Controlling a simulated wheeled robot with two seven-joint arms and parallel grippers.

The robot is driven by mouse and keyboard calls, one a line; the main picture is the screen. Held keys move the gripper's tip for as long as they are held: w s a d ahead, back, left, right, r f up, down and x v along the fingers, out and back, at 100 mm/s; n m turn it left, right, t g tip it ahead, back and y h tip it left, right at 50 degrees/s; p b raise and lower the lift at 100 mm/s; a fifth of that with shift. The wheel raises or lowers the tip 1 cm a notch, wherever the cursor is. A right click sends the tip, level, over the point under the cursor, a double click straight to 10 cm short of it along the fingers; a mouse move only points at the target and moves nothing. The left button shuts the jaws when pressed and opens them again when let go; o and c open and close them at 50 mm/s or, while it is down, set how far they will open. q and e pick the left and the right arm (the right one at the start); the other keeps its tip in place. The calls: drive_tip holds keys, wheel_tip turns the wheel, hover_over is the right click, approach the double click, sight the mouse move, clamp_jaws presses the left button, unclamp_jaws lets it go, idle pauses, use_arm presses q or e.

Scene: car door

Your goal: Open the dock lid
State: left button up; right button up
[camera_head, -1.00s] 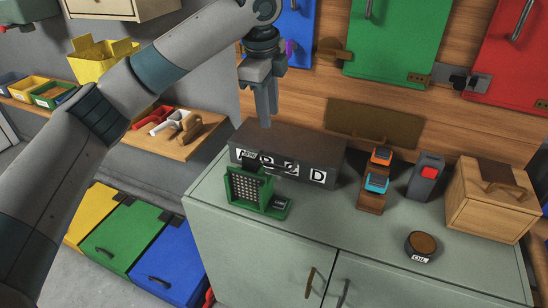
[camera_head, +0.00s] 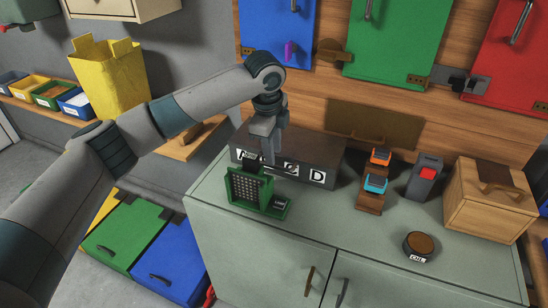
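A small green device with a perforated upright panel (camera_head: 248,188) stands on the grey-green cabinet top (camera_head: 335,222). A flat green base with a small dark label (camera_head: 280,203) extends to its right. Behind it is a long dark box (camera_head: 322,155) with white letter tags on its front. No part is clearly marked as the dock lid. My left gripper (camera_head: 268,158) points down in front of the dark box, just above and behind the green device. Its fingers cover some of the tags. I cannot tell whether it touches anything or how far its fingers are apart. My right gripper is not in view.
To the right stand a wooden holder with orange and blue items (camera_head: 373,185), a grey device with a red button (camera_head: 426,176), a round tin (camera_head: 420,245) and a wooden box (camera_head: 490,200). The cabinet top's front middle is clear.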

sight(274, 167)
use_arm(q)
drive_tip(key=shift+w+d+f, duration=0.1)
drive_tip(key=shift+w+f, duration=0.1)
drive_tip(key=shift+f, duration=0.85)
drive_tip(key=shift+w+d+f, duration=0.1)
drive_tip(key=shift+w+f, duration=0.1)
drive_tip(key=shift+f, duration=0.8)
clamp_jaws()
